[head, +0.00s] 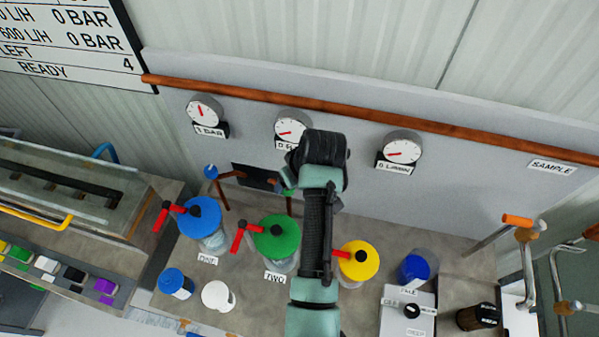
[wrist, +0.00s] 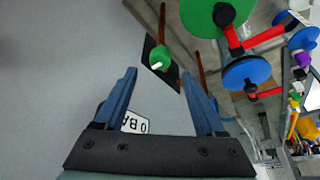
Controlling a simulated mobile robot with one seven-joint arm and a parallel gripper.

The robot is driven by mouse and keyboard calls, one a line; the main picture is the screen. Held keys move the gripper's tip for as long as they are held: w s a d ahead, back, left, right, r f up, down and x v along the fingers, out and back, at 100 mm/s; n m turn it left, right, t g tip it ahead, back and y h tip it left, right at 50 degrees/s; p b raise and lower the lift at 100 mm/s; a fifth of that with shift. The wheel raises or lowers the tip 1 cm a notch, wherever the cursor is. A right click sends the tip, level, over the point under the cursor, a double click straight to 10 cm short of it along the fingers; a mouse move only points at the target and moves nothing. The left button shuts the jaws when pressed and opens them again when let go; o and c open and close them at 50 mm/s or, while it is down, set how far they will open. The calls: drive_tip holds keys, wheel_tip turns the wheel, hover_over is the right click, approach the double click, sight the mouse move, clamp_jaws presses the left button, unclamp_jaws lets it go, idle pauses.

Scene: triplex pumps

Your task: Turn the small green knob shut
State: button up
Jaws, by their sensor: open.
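The small green knob (wrist: 160,57) has a white pointer mark and sits in front of a dark panel on the grey wall. In the wrist view it lies just beyond the fingertips of my gripper (wrist: 159,72), roughly centred between them. The blue fingers are apart with nothing between them, and I see no contact with the knob. In the head view a little of the small green knob (head: 289,191) shows beside my wrist, which hides most of it; the fingertips are hard to make out there.
Below stand lidded pots with red handles: blue (head: 199,216), green (head: 277,238) and yellow (head: 359,260). A copper pipe (head: 250,96) runs along the wall above several gauges. A small blue knob (head: 211,171) is left of the dark panel (head: 256,177).

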drive_tip(key=b+v, duration=0.1)
drive_tip(key=v, duration=0.6)
drive_tip(key=shift+r, duration=0.3)
drive_tip(key=shift+s, duration=0.1)
drive_tip(key=w+a+r+m+t+h, duration=0.15)
drive_tip(key=r+t, duration=0.45)
drive_tip(key=r, duration=0.7)
drive_tip(key=w+a+r+m+t+h, duration=0.1)
drive_tip(key=w+r+m+t, duration=0.35)
drive_tip(key=r, duration=0.75)
drive_tip(key=s+r+t+b, duration=0.2)
drive_tip(key=s+r+t, duration=0.4)
drive_tip(key=r, duration=0.6)
drive_tip(key=s+r+t+b, duration=0.3)
drive_tip(key=s+r+t, duration=0.4)
drive_tip(key=s+r, duration=0.3)
drive_tip(key=shift+a+r+b, duration=0.2)
drive_tip(key=shift+r+b, duration=0.1)
drive_tip(key=shift+r, duration=0.65)
